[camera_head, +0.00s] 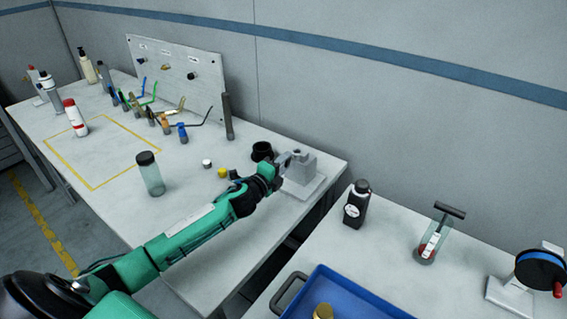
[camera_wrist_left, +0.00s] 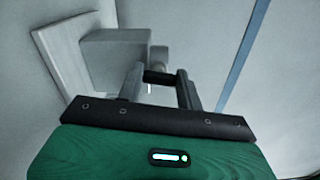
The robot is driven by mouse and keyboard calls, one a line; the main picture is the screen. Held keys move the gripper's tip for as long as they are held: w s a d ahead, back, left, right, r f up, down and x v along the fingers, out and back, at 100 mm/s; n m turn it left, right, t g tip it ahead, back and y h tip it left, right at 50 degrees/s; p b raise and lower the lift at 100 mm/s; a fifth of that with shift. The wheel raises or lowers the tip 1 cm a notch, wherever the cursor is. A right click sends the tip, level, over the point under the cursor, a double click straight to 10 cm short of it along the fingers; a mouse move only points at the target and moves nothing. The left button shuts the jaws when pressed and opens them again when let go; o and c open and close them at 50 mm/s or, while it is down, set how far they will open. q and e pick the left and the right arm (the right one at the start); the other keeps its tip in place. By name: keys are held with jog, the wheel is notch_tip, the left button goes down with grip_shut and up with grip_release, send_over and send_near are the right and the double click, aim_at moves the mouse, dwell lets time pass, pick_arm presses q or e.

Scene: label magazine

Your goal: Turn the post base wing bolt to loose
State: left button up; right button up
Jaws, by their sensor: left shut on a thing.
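The post base is a light grey block on a flat plate (camera_head: 306,186) at the right end of the long table. In the left wrist view its block (camera_wrist_left: 112,58) and plate (camera_wrist_left: 70,52) fill the upper left. My left gripper (camera_head: 283,163) is at the left side of the block. In the left wrist view its two fingers (camera_wrist_left: 162,85) are shut on a small dark part, which seems to be the wing bolt (camera_wrist_left: 158,77), beside a round grey stub (camera_wrist_left: 159,54). The fingers hide most of the bolt, so its turn angle cannot be told. My right gripper is out of view.
A black cup (camera_head: 262,151) stands close behind my left gripper. A yellow cap (camera_head: 222,173), a white cap (camera_head: 206,163) and a clear jar (camera_head: 151,174) are left of it. A second table holds a dark bottle (camera_head: 356,205) and a blue tray (camera_head: 345,287).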

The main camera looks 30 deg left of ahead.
pick_arm(q)
jog(key=shift+n, duration=1)
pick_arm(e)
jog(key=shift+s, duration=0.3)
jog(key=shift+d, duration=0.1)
pick_arm(q)
jog(key=o, duration=1)
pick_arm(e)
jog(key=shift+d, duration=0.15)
pick_arm(q)
jog(key=shift+s+f, duration=0.1)
jog(key=s, duration=0.4)
jog(key=s+a+b, duration=0.1)
jog(key=s, duration=0.4)
jog(key=s+a, duration=0.1)
jog(key=s, duration=0.3)
jog(key=shift+s+b, duration=0.25)
jog(key=shift+b, duration=0.1)
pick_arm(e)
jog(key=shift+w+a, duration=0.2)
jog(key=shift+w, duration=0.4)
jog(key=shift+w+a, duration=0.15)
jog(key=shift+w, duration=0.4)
